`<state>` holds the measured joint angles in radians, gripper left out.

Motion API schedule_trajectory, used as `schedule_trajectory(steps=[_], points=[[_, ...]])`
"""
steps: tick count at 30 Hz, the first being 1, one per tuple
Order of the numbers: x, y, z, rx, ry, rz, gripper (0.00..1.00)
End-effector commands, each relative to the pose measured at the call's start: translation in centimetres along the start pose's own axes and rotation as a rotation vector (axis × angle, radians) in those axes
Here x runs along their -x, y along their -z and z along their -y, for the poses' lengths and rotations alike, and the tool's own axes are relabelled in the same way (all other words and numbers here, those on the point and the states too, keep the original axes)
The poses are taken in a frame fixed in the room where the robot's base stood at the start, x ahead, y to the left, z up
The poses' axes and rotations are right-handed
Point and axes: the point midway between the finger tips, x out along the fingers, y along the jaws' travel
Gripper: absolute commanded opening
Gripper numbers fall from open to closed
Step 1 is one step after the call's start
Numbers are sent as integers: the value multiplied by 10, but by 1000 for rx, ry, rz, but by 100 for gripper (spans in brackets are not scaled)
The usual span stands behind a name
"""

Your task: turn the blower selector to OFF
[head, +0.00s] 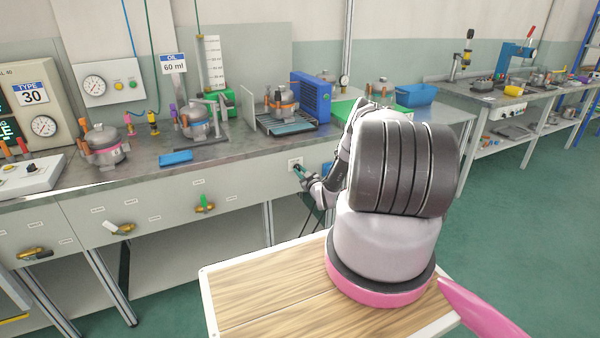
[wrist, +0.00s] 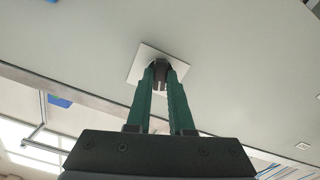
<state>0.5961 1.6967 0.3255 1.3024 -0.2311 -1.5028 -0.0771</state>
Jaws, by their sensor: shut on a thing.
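The blower selector is a small dark knob (wrist: 160,64) on a square white plate (wrist: 146,56) in the wrist view. The plate (head: 295,161) also shows in the head view, on the pale front panel below the bench top. My gripper (wrist: 160,76) has its two green fingers shut on the knob, one on each side. In the head view my gripper (head: 298,170) reaches the panel from the lower right. The fingers cover much of the knob, and I cannot read its pointer or any position marks.
A blue louvred box (head: 316,97) stands on the bench (head: 232,148) above the panel. A wooden-topped surface (head: 265,295) lies in front, with green floor to the right.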

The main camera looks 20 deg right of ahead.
Motion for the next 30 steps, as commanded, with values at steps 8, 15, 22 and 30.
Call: schedule_trajectory(steps=[8, 15, 22, 30], points=[[1, -1, 0, 139, 1, 1, 0], [1, -1, 0, 189, 1, 2, 0], [1, -1, 0, 197, 1, 2, 0], [1, -1, 0, 196, 1, 2, 47]])
